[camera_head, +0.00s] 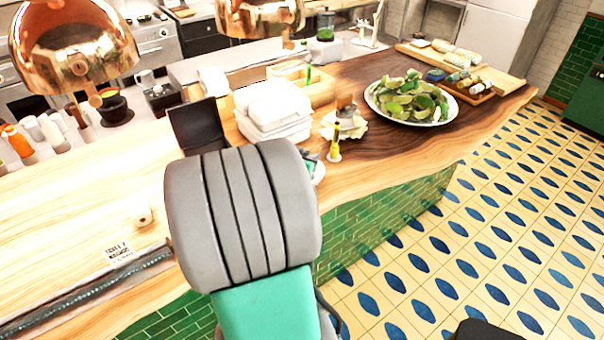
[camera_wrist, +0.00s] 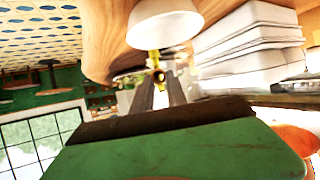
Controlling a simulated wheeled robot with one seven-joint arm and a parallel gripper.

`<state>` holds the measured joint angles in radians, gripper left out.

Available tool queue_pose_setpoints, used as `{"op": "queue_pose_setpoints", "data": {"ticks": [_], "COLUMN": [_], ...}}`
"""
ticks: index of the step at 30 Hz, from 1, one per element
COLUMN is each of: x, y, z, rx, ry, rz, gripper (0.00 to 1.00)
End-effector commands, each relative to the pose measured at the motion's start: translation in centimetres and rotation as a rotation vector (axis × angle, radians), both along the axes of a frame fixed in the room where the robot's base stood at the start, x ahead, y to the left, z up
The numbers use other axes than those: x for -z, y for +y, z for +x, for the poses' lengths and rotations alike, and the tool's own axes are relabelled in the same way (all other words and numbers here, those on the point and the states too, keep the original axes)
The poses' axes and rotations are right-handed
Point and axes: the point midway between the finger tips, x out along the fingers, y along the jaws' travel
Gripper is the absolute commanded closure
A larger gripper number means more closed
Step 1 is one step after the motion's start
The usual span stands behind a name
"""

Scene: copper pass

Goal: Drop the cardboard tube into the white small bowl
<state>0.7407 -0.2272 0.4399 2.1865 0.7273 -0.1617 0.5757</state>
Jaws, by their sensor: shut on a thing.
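My gripper (camera_wrist: 160,88) shows in the wrist view with its two fingers close together, shut on a small yellow-brown piece (camera_wrist: 158,74) at the tips. I take this to be the cardboard tube; its shape is mostly hidden. A white small bowl (camera_wrist: 166,24) lies just beyond the fingertips, at the top of the wrist view. In the head view my grey and teal arm hides the gripper and what it holds. A white rim (camera_head: 319,174), probably the bowl, peeks out right of the arm on the counter.
A stack of white containers (camera_head: 272,108) stands close by, with a dark open panel (camera_head: 199,128) left of it. A small yellow upright item (camera_head: 335,148) and a plate of green leaves (camera_head: 410,120) are to the right. A tan roll (camera_head: 144,216) lies left. Copper lamps (camera_head: 75,45) hang above.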

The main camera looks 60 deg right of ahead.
Motion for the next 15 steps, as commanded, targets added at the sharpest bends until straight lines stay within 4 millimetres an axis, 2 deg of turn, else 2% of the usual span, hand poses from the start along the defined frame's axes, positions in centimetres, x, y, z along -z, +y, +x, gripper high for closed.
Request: {"op": "queue_pose_setpoints", "data": {"ticks": [3,9,15], "x": [2.1,4.6,5.0], "y": [0.1,0.1,0.0], "z": [0.2,0.1,0.1], "rx": [-0.005,-0.004,-0.001], "ry": [0.003,0.003,0.0], "rz": [0.003,0.002,0.0], "gripper": [1.0,1.0,1.0]}}
